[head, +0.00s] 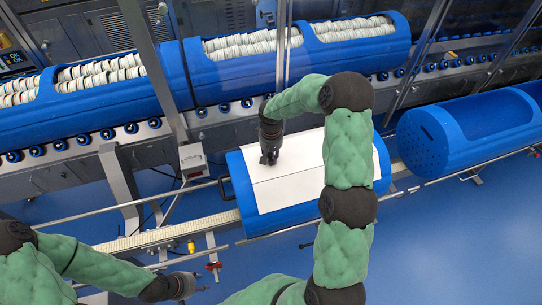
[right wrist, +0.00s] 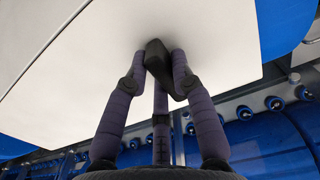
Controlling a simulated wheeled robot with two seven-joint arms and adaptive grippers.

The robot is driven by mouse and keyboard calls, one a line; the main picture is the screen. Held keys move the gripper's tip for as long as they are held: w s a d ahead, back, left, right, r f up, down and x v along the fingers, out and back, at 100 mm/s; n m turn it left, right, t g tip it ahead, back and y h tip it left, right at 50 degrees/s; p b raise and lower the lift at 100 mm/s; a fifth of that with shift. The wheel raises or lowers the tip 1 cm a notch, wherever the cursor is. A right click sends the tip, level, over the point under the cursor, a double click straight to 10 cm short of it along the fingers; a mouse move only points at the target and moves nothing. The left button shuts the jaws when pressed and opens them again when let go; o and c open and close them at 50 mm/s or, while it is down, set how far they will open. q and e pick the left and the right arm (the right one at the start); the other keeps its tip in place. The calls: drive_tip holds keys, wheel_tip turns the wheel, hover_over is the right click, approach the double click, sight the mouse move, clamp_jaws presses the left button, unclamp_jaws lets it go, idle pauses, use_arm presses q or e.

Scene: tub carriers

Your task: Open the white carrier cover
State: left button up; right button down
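The white carrier cover (head: 300,160) lies on the blue carrier (head: 237,175) in the middle of the head view. It looks shut, its panel flat over the carrier's top. My right gripper (head: 269,156) is at the cover's upper left part. In the right wrist view, its fingers (right wrist: 159,62) close in around a black handle (right wrist: 157,56) on the white panel (right wrist: 80,65). My left gripper (head: 192,286) is low at the left, away from the carrier and empty as far as I see; its fingers are too small to read.
An open, empty blue carrier (head: 430,150) stands at the right on the rail. Behind, blue carriers (head: 205,75) full of stacked pale items line a roller conveyor (head: 130,128). A metal post (head: 283,50) rises behind my right gripper. Blue floor (head: 440,250) at the lower right is clear.

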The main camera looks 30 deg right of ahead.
drive_tip(key=s+d, duration=0.2)
drive_tip(key=d, duration=0.5)
drive_tip(key=s+d, duration=0.1)
drive_tip(key=d, duration=0.7)
drive_tip(key=s+d+b, duration=0.1)
drive_tip(key=s+d, duration=0.1)
drive_tip(key=d, duration=0.6)
drive_tip(key=shift+s+d, duration=0.2)
drive_tip(key=shift+s, duration=0.15)
drive_tip(key=c, duration=1)
unclamp_jaws()
drive_tip(key=shift+c, duration=0.2)
wheel_tip(320, 180, up, 12)
